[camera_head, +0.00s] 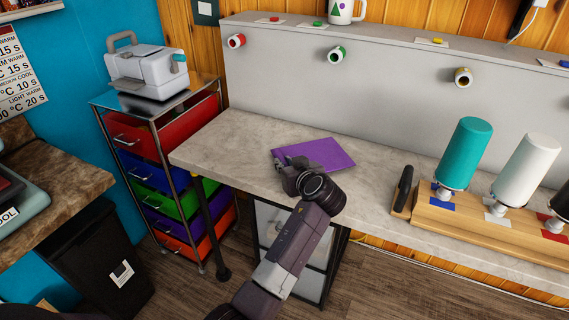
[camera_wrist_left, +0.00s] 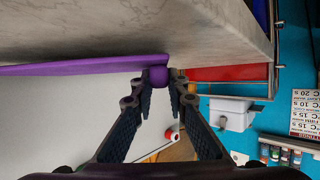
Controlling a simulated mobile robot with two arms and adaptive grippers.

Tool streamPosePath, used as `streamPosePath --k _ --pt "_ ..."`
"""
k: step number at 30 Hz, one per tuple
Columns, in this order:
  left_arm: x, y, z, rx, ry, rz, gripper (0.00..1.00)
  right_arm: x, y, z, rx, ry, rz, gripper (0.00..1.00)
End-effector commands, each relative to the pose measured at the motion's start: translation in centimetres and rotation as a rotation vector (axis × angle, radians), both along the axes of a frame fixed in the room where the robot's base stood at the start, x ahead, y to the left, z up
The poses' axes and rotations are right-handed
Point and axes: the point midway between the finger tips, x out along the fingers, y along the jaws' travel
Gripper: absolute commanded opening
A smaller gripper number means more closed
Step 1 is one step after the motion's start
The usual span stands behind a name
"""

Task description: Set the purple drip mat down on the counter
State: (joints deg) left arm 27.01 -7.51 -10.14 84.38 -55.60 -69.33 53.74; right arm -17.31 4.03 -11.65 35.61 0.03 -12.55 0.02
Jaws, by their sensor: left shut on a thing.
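The purple drip mat (camera_head: 325,153) is a thin flat sheet at the middle of the grey counter (camera_head: 237,142) in the head view. In the left wrist view the mat (camera_wrist_left: 85,66) shows nearly edge-on, close along the counter's surface (camera_wrist_left: 110,25). A small purple knob (camera_wrist_left: 158,76) on its edge sits between the fingertips. My left gripper (camera_head: 284,172) reaches over the front edge and is shut on the mat at its near left side. Whether the mat's whole underside touches the counter I cannot tell. My right gripper is not in view.
A grey panel (camera_head: 300,85) stands behind. The counter left of the mat is bare. A drawer cart (camera_head: 165,180) stands at left.

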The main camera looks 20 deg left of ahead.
Motion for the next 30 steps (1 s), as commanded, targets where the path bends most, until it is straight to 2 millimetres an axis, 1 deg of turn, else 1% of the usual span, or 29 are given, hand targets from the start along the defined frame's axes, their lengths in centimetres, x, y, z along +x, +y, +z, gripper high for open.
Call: streamPosePath --k 1,7,11,19,25,30 --pt "0.0 0.0 -0.4 0.000 0.000 0.000 0.00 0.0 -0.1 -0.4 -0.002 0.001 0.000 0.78" --pt "0.0 0.0 -1.2 0.000 0.000 0.000 0.00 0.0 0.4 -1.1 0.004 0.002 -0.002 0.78" --pt "0.0 0.0 -1.2 -0.001 -0.001 0.000 0.00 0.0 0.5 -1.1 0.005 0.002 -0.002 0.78" --pt "0.0 0.0 -1.1 0.000 0.000 0.000 0.00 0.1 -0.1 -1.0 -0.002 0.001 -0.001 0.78" --pt "0.0 0.0 -1.5 -0.001 -0.001 0.000 0.00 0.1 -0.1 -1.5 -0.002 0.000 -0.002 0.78" --pt "0.0 0.0 -1.4 -0.001 -0.001 0.000 0.00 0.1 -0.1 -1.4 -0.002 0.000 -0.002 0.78"
